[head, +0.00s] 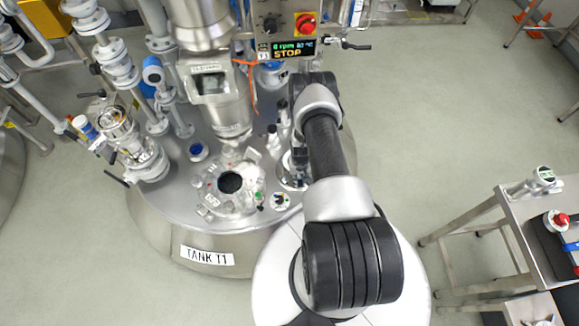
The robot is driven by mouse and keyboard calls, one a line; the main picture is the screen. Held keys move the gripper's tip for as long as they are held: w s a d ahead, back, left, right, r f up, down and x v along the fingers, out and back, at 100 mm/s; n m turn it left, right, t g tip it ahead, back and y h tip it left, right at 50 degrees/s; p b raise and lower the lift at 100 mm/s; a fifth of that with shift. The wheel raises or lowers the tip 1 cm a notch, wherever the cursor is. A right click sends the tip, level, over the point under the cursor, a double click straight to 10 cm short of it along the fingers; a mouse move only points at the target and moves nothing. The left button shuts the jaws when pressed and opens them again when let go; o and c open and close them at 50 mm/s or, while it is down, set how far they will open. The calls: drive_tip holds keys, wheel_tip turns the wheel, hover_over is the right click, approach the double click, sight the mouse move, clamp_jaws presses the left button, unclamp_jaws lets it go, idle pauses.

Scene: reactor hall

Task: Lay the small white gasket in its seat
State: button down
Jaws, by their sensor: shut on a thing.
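My gripper (298,158) shows only in part in the head view, low over the right side of the tank lid (165,200), beside a round port (290,183). My forearm covers much of it. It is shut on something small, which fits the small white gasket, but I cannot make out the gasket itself. The gasket's seat cannot be told for certain; the round port lies partly behind my arm. Whether the held piece touches the lid or hangs above it cannot be seen.
A manway with a dark opening (231,182) sits on the lid, left of my gripper. A sight-glass column (215,85) and control box (290,40) stand behind. Pipes and valves (118,65) crowd the left. A steel bench (520,225) stands right; the floor between is free.

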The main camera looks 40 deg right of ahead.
drive_tip(key=shift+a+f, duration=0.1)
drive_tip(key=shift+f, duration=0.25)
drive_tip(key=shift+s+f+b, duration=0.1)
drive_tip(key=shift+f+b, duration=1.9)
drive_tip(key=shift+f, duration=0.95)
drive_tip(key=shift+f+b, duration=0.55)
drive_tip(key=shift+b, duration=0.05)
drive_tip(key=shift+b, duration=0.55)
drive_tip(key=c, duration=1.4)
unclamp_jaws()
drive_tip(key=shift+f, duration=0.1)
drive_tip(key=shift+c, duration=0.2)
